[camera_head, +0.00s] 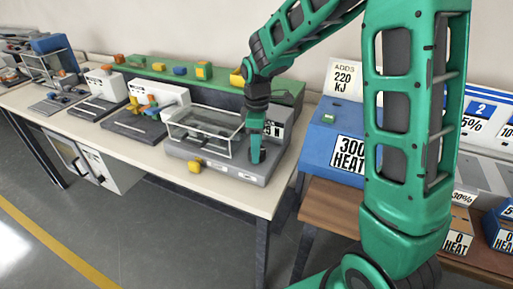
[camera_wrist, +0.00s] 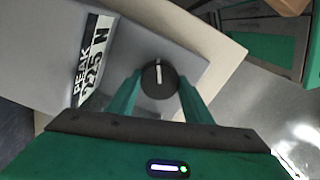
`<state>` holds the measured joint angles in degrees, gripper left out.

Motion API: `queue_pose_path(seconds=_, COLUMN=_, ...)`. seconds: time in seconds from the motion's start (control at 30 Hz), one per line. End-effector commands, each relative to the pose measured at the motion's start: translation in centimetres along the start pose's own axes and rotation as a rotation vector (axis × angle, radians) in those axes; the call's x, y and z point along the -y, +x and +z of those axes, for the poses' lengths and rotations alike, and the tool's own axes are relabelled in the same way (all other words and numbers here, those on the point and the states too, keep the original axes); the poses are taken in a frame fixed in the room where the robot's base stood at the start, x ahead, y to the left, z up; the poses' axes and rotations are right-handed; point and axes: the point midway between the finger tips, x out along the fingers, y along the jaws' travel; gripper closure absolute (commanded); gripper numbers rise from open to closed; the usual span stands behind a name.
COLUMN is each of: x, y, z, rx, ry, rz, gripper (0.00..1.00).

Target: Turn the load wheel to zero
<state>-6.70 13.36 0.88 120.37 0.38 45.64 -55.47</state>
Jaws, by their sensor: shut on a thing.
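The load wheel (camera_wrist: 158,76) is a round dark knob with a white pointer line, seen in the wrist view on a grey machine top. The line runs nearly straight up and down in that view. My gripper (camera_wrist: 158,88) has its two green fingers on either side of the knob, shut on it. In the head view my gripper (camera_head: 256,156) points down at the right end of the grey machine (camera_head: 222,163) and hides the knob. A label (camera_wrist: 93,62) beside the knob reads PEAK and what looks like 225 N.
A clear-walled box (camera_head: 205,133) stands on the machine left of my gripper. A blue box labelled 300 HEAT (camera_head: 333,140) stands to the right. The pale bench (camera_head: 265,196) has bare room at its front edge.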

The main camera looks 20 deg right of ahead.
Motion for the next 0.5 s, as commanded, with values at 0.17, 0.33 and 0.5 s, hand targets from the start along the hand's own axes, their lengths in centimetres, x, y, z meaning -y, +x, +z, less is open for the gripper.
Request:
queue_pose_path(seconds=0.17, x=-0.50, y=-0.31, z=-0.16, rx=-0.006, ry=-0.164, rz=0.013, gripper=0.77)
queue_pose_path(seconds=0.33, x=-0.50, y=-0.31, z=-0.18, rx=-0.005, ry=-0.325, rz=0.014, gripper=0.77)
queue_pose_path(seconds=0.5, x=-0.55, y=-0.31, z=-0.14, rx=-0.003, ry=-0.486, rz=0.014, gripper=0.77)
